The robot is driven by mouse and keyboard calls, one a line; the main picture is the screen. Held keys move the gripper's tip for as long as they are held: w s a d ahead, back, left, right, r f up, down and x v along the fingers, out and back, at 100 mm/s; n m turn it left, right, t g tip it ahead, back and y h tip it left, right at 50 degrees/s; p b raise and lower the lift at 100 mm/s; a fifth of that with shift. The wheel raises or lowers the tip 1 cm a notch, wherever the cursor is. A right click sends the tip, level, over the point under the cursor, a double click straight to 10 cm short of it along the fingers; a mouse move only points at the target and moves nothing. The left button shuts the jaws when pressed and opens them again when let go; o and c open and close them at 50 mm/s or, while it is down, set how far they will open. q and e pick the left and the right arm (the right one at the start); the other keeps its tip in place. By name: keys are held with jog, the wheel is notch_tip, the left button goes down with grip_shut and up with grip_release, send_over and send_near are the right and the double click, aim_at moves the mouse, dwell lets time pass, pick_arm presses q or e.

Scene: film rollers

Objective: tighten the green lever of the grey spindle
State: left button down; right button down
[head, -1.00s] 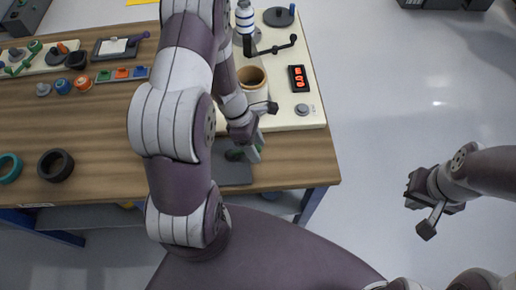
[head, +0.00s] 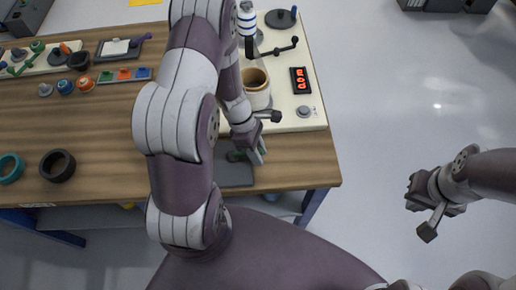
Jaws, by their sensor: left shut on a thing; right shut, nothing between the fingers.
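My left gripper (head: 257,151) points down over the grey plate (head: 236,176) at the table's front right. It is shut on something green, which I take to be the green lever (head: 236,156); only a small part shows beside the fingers. The grey spindle cannot be made out there; my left arm and gripper cover much of that spot. My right gripper (head: 424,214) is shut and empty, out over the floor to the right of the table.
A cream machine base (head: 313,118) with a tan cup (head: 255,88), a red display (head: 300,80) and a black crank (head: 280,47) stands behind the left gripper. A teal ring (head: 10,168) and a black ring (head: 57,165) lie at left. The table's middle left is clear.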

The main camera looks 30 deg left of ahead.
pick_arm(q)
jog(key=m, duration=0.1)
jog(key=s+m+p, duration=0.1)
jog(key=s+m+g+p, duration=0.1)
jog(key=shift+d+r, duration=0.25)
jog(key=m, duration=0.1)
jog(key=s+m+g+y+p, duration=0.1)
jog(key=m, duration=0.1)
jog(key=shift+s, duration=0.3)
jog(key=s+m+p, duration=0.1)
jog(key=s+m+g+y+p, duration=0.1)
jog(key=m, duration=0.1)
jog(key=shift+a, duration=0.3)
jog(key=shift+s+a+f+m+g+y+p, duration=0.1)
jog(key=shift+s+a+m+g+y+p, duration=0.2)
jog(key=shift+m, duration=0.35)
jog(key=shift+s+a+f+m+y+p, duration=0.1)
jog(key=shift+s+m+y+p, duration=0.25)
jog(key=shift+m, duration=0.3)
jog(key=c, duration=0.9)
grip_release()
jog(key=shift+o, duration=0.3)
jog(key=shift+a, duration=0.1)
jog(key=shift+s, duration=0.1)
